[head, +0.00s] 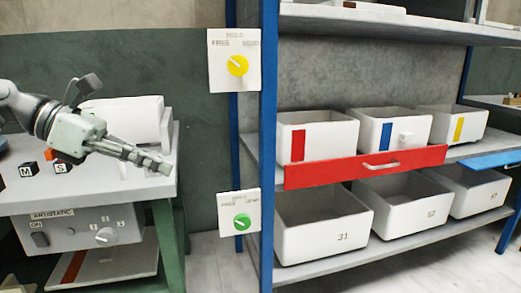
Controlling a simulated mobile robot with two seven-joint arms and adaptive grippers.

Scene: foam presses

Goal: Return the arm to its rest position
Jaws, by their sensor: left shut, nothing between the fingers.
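My left gripper (160,166) reaches in from the left in the head view, over the right end of the workbench (130,192). Its fingers are closed together and hold nothing. They point right and slightly down, in front of a white box-like object (135,110) on the bench. I cannot tell whether the fingers touch anything. My right gripper is not in view.
Panels with a yellow knob (237,65) and a green knob (241,222) sit by the blue shelf post (268,150). Lettered cubes (27,169) lie on the bench.

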